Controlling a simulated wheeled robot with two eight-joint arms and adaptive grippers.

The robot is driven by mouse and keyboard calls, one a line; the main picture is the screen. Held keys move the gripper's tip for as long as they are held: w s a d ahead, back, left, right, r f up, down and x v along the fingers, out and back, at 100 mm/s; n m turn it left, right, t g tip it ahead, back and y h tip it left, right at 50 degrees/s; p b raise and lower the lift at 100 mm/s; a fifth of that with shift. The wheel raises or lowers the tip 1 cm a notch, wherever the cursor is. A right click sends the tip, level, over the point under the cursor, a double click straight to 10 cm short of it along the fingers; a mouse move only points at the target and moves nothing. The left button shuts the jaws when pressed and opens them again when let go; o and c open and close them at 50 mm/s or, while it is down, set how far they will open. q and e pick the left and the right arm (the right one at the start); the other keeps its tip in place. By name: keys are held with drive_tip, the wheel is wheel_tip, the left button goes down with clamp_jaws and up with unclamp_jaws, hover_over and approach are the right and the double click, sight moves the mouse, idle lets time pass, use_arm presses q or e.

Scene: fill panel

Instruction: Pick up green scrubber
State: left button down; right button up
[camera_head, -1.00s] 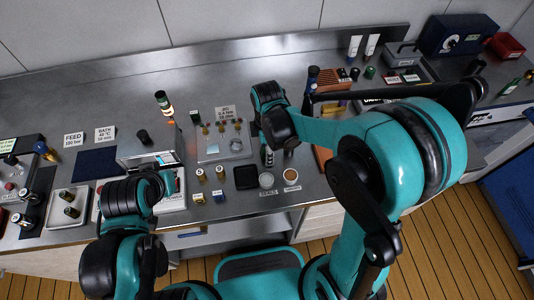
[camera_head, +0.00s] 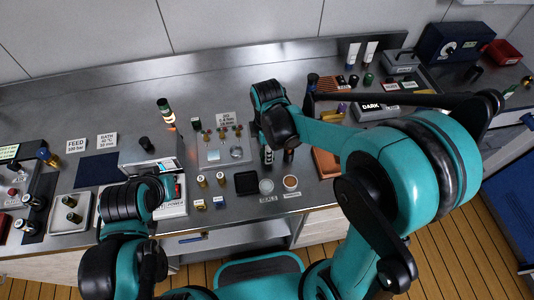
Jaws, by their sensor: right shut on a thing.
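My right arm comes in from the right, and its wrist hangs over the middle of the steel bench. My right gripper (camera_head: 268,155) points down below this wrist and is mostly hidden by it. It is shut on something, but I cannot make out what. A dark-green-topped cylinder (camera_head: 165,107) stands at the back left of the bench. Another dark green cylinder (camera_head: 368,80) stands at the back right. I cannot tell which green thing is the scrubber. My left wrist is at the front left; its gripper does not show.
A black square tray (camera_head: 246,183) and two round dishes (camera_head: 266,186) lie near the front edge. A grey plate (camera_head: 223,150) with brass fittings is left of my right gripper. A white tray (camera_head: 88,205) is at left. A dark blue mat (camera_head: 98,170) lies clear.

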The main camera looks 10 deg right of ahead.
drive_tip(key=s+d+r+p, duration=0.3)
drive_tip(key=s+d+r, duration=0.5)
drive_tip(key=shift+d, duration=0.2)
drive_tip(key=shift+s, duration=0.1)
